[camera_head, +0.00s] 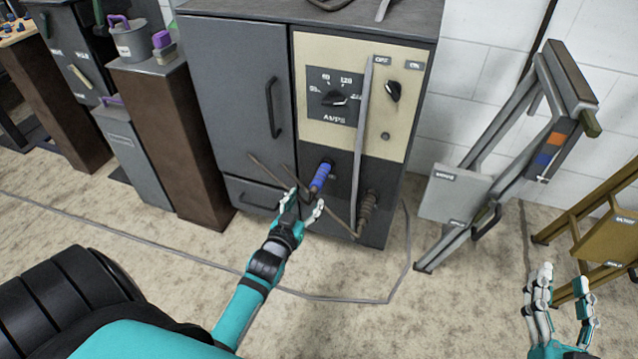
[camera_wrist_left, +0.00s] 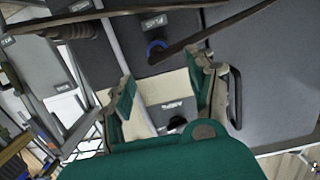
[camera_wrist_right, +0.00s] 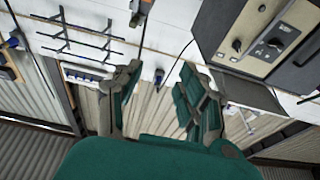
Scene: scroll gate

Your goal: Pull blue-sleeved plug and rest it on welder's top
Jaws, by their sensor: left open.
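The welder (camera_head: 235,85) is a dark grey cabinet with a beige control panel and a dark flat top (camera_head: 320,18). The blue-sleeved plug (camera_head: 321,177) sits in the lower front, below the AMPS dial. In the left wrist view a blue ring-like part (camera_wrist_left: 156,48) shows beside a dark rod. My left gripper (camera_head: 304,203) is open and empty just below the plug, its fingers pointing toward the welder front; contact cannot be told. My right gripper (camera_head: 563,281) is open and empty at the lower right, well away from the welder. It also shows open in the right wrist view (camera_wrist_right: 157,88).
A brown-sleeved plug (camera_head: 367,212) and thin brown rods stand out from the welder front. A long grey bar (camera_head: 362,140) runs down the panel. A grey folding stand (camera_head: 520,150) and a yellow one (camera_head: 600,225) are right. A cable (camera_head: 350,299) lies on the floor.

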